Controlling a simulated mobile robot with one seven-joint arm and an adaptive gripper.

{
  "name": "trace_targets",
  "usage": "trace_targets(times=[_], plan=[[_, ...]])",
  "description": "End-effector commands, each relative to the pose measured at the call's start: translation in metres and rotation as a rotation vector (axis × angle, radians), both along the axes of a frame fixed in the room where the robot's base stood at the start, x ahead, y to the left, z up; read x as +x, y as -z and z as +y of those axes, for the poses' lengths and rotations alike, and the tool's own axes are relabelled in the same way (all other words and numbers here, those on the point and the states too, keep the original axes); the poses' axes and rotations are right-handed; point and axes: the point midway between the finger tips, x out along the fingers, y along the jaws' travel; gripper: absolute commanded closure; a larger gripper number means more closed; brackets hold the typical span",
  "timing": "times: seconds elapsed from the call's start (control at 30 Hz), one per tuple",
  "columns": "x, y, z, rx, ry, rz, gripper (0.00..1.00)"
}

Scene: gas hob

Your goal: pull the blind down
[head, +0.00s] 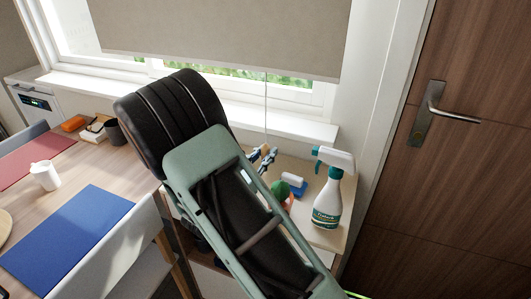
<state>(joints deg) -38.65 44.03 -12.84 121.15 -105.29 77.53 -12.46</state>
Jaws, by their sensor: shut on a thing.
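The beige roller blind (230,35) hangs over the upper part of the window, its bottom edge above the sill with a strip of glass and greenery below it. A thin pull cord (266,112) hangs from near the blind's right part down past the sill. My gripper (264,156) shows small, just past my arm and at the lower end of the cord. It is shut on the cord. The cord's end and most of the gripper's body are hidden by the gripper and my arm.
A spray bottle (328,188) and small coloured items (293,185) stand on the low cabinet right of my gripper. A wooden door (450,170) is at the right. The dining table (88,163) with a blue mat (70,228) and white cup (45,175) is at the left.

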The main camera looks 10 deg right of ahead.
Motion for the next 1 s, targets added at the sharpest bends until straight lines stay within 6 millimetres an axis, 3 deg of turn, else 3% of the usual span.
trace_targets(times=[0.07,0.1,0.27,0.67,1.0], plan=[[-0.001,0.006,0.001,0.006,-0.002,0.014,1.0],[-0.002,0.006,0.001,0.006,-0.002,0.015,0.82],[-0.001,0.005,0.0,0.005,-0.002,0.013,0.64],[-0.007,0.003,0.007,0.003,-0.003,0.009,0.64],[-0.057,0.004,0.054,0.005,-0.006,0.011,0.64]])
